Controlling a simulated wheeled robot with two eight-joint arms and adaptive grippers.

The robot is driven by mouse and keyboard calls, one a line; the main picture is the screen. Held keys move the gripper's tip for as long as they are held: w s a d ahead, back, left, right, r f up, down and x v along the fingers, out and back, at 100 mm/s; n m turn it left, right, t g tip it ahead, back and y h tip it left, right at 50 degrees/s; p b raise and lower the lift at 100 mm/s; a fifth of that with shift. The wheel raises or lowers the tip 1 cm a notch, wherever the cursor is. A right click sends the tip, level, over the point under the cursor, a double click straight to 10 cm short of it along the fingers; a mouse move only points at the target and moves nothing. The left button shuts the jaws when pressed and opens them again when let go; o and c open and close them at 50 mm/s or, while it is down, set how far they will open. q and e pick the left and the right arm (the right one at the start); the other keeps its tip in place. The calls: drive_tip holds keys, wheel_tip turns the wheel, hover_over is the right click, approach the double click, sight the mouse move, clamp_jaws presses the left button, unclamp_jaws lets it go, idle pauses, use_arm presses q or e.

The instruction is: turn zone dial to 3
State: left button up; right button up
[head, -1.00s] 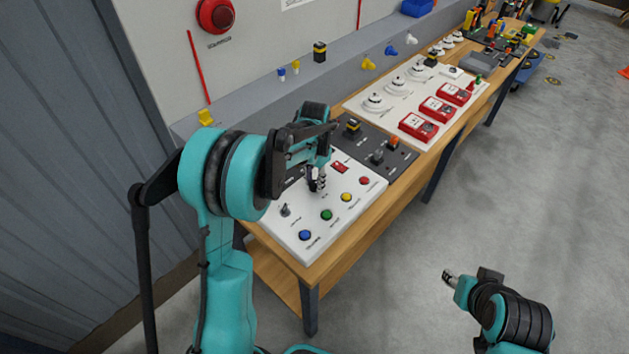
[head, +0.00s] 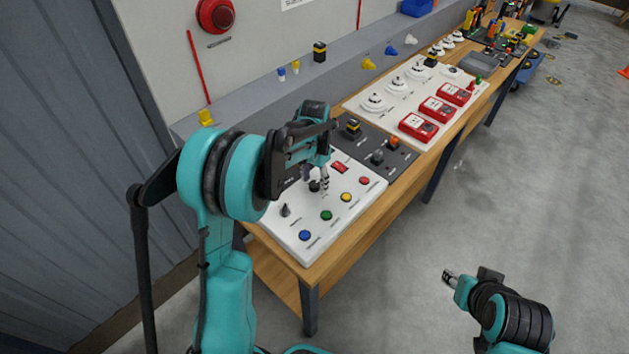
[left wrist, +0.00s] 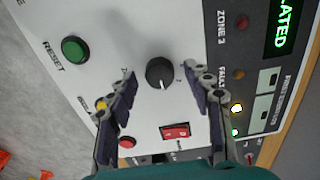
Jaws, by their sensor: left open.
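The zone dial is a black round knob (left wrist: 160,73) with a pale pointer line, on a white panel (left wrist: 60,15). In the left wrist view it lies between and just beyond the fingertips of my left gripper (left wrist: 158,82), which is open with nothing in it. In the head view the dial (head: 315,186) shows beside the fingers of my left gripper (head: 325,184), above the white panel. The pointer line runs toward the lower side of the knob in the left wrist view. My right gripper (head: 449,278) hangs over the floor at lower right, away from the bench; its jaws are too small to judge.
A red rocker switch (left wrist: 175,131) and green reset button (left wrist: 75,49) sit near the dial. Another black knob (head: 285,210) and blue, green, yellow and red buttons share the panel. A dark panel (head: 372,150) with knobs lies behind it.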

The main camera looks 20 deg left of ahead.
sight(314, 186)
use_arm(q)
wheel_tip(314, 186, up, 12)
drive_tip(key=shift+f, duration=0.2)
drive_tip(key=shift+s, duration=0.1)
idle(0.4)
drive_tip(key=s+d+r+n+t+b, duration=0.1)
drive_tip(key=s+d+t, duration=0.1)
drive_tip(key=s, duration=0.4)
drive_tip(key=s+d+r+n+t+b, duration=0.1)
drive_tip(key=s+d+t, duration=0.1)
drive_tip(key=s, duration=0.4)
drive_tip(key=s+f+n+t, duration=0.1)
drive_tip(key=s+f, duration=0.1)
drive_tip(key=s, duration=0.3)
drive_tip(key=s+d+f+n+t+b, duration=0.1)
drive_tip(key=s+f+t, duration=0.1)
drive_tip(key=s, duration=0.3)
drive_tip(key=shift+s+d+f+n, duration=0.3)
drive_tip(key=shift+s+f, duration=0.1)
drive_tip(key=shift+f, duration=0.4)
